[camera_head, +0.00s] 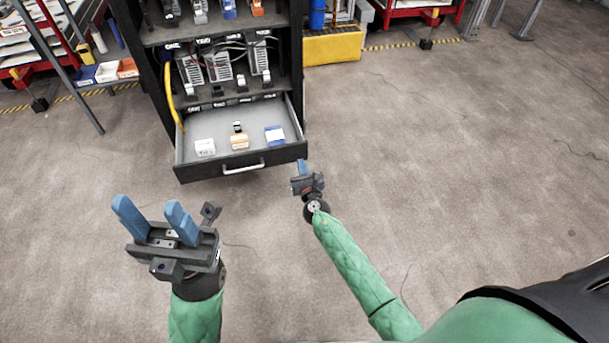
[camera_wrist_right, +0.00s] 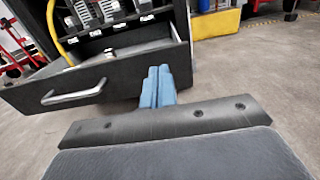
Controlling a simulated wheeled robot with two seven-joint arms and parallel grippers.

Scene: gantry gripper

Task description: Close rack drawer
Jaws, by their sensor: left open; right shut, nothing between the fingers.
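The rack drawer (camera_head: 240,167) is pulled out at the bottom of the dark rack (camera_head: 151,65). Its dark front panel carries a metal handle (camera_head: 243,167). Inside lie a white, an orange and a blue-white item and a small dark one. My right gripper (camera_head: 302,167) is shut and empty, beside the right end of the drawer front. In the right wrist view its blue fingers (camera_wrist_right: 158,86) are together in front of the drawer's right end; whether they touch it I cannot tell. My left gripper (camera_head: 155,219) is open and empty, in front of the drawer to the lower left.
Rack shelves above the drawer hold grey devices (camera_head: 218,67) and cables. A yellow bin (camera_head: 332,46) stands right of the rack. Small boxes (camera_head: 106,72) sit on a shelf at the left. The concrete floor (camera_head: 450,150) to the right is clear.

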